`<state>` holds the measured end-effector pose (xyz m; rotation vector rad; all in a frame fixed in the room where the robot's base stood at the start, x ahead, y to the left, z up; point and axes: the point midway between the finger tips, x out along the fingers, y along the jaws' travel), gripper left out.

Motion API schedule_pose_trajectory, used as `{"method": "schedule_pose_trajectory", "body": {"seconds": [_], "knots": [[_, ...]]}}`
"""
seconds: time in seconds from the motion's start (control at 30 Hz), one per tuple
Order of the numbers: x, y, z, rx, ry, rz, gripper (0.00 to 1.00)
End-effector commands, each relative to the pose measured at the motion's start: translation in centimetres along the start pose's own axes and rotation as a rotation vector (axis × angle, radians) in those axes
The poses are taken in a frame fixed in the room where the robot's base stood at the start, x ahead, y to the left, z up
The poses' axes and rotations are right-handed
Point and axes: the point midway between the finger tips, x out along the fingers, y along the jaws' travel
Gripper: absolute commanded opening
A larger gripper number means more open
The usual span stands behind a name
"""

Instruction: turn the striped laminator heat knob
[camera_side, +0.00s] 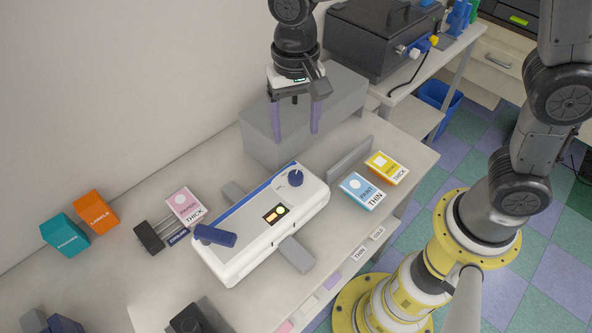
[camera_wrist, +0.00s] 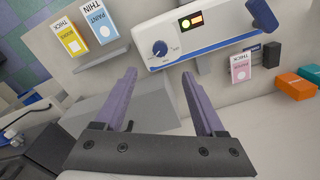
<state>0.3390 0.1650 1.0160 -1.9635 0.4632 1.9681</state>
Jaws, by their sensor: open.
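The white laminator (camera_side: 236,258) with a blue edge stands on the table. Its dark blue round heat knob (camera_side: 296,178) is on the top face near the right end and has a light pointer mark. The knob also shows in the wrist view (camera_wrist: 160,48), just beyond my fingertips; stripes on it are too small to tell. A small lit display (camera_side: 275,214) and a blue lever (camera_side: 215,236) lie further left along the laminator. My gripper (camera_side: 296,132) points down with purple fingers open and empty, above and behind the knob, apart from it. It also shows in the wrist view (camera_wrist: 159,75).
A grey block (camera_side: 345,105) stands close behind my gripper. Blue and yellow paper packs (camera_side: 362,190) lie right of the laminator, near a low grey upright plate (camera_side: 349,158). A pink pack (camera_side: 185,204) and orange and teal boxes (camera_side: 97,211) stand left.

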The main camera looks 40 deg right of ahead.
Motion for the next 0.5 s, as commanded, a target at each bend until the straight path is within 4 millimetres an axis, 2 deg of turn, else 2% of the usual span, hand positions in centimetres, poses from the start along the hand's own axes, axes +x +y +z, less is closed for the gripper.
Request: {"method": "schedule_pose_trajectory", "body": {"seconds": [0.17,0.5], "knots": [[1.7,0.0,0.1,-0.004,-0.001,0.002,0.72],[8.2,0.1,0.2,-0.004,-0.002,0.003,0.72]]}}
